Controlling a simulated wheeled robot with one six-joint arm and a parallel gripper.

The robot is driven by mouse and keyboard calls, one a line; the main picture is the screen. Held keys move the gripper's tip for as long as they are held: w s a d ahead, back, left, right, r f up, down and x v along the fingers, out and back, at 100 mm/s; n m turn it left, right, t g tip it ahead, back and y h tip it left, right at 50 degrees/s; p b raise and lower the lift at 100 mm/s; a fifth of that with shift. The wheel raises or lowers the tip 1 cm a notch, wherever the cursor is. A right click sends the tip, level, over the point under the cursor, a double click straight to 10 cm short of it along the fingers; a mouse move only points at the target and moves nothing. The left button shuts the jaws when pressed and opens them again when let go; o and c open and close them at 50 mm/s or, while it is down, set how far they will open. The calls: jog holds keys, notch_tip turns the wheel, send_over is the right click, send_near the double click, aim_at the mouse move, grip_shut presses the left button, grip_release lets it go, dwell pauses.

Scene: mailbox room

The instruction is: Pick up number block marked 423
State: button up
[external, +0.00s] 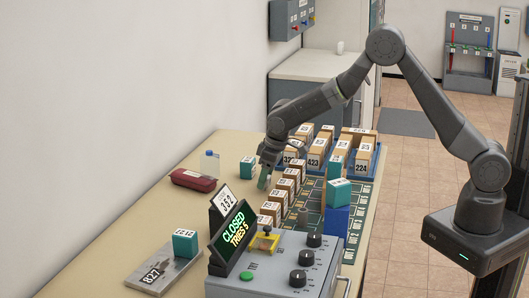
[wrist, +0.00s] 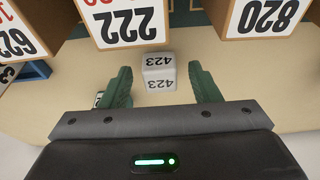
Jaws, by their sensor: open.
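A small pale grey block marked 423 (wrist: 158,72) sits on the tan table in the wrist view, with its number upside down on two faces. It lies between the two green fingers of my gripper (wrist: 162,82), slightly beyond their tips, with a gap on both sides. My gripper is open and empty. In the external view my gripper (external: 264,178) points down over the table, left of the row of brown boxes. The small 423 block cannot be made out there.
A box labelled 222 (wrist: 122,22) stands close behind the block, and another large labelled box (wrist: 265,18) is at right. In the external view a wooden box marked 423 (external: 314,161) stands among several others. A teal block (external: 247,168) and dark red case (external: 193,180) lie left.

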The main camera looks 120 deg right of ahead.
jog(key=c, duration=1)
jog(key=shift+c, duration=0.2)
